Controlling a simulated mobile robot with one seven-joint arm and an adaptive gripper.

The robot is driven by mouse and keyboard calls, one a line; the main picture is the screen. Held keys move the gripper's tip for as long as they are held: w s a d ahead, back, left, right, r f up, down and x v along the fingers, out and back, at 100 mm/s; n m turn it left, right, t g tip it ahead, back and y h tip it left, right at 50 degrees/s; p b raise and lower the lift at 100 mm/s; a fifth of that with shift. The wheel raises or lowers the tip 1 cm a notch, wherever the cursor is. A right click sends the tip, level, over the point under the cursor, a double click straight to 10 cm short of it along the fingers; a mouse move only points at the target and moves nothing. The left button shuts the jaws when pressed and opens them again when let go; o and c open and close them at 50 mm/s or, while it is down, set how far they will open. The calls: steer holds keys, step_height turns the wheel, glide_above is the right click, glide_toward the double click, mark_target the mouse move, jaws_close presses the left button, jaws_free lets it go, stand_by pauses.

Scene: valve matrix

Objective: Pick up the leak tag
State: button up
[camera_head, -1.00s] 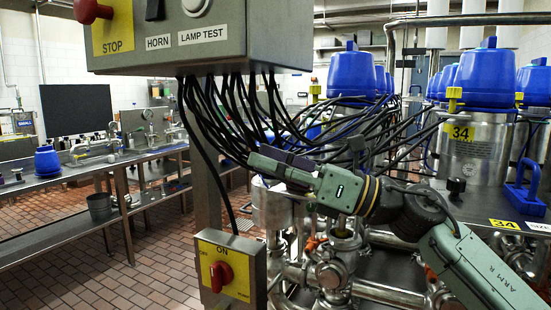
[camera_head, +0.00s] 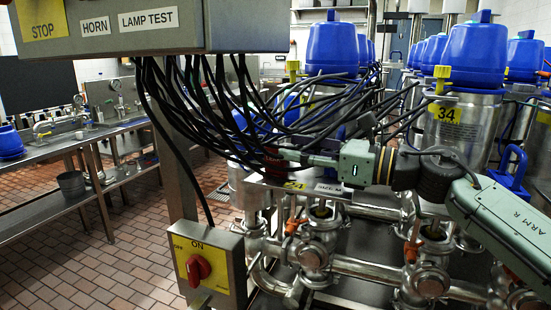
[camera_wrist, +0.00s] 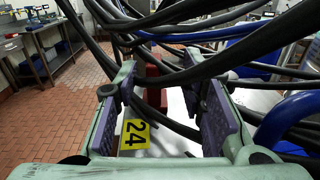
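My gripper (camera_wrist: 168,88) is open in the wrist view, with its two purple-padded fingers apart. Black cables cross over and between the fingers. A dark red block-like object (camera_wrist: 154,92) shows between them, farther ahead and partly hidden by the cables. I cannot tell whether it is the leak tag; no tag is clearly readable as one. In the head view my gripper (camera_head: 285,158) reaches left among the hanging cables, above a plate with a yellow 24 label (camera_head: 295,185).
A control box (camera_head: 150,28) hangs at upper left, its black cables (camera_head: 215,105) draping around my gripper. A yellow switch box (camera_head: 205,265) with a red knob stands below. Tiled floor (camera_head: 85,245) is clear at left.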

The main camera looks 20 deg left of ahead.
mark_target(275, 147)
steer(key=a+p, duration=0.2)
steer(key=a, duration=0.2)
steer(key=shift+s, duration=0.15)
steer(key=shift+a+f, duration=0.2)
steer(key=shift+a, duration=0.2)
jaws_close()
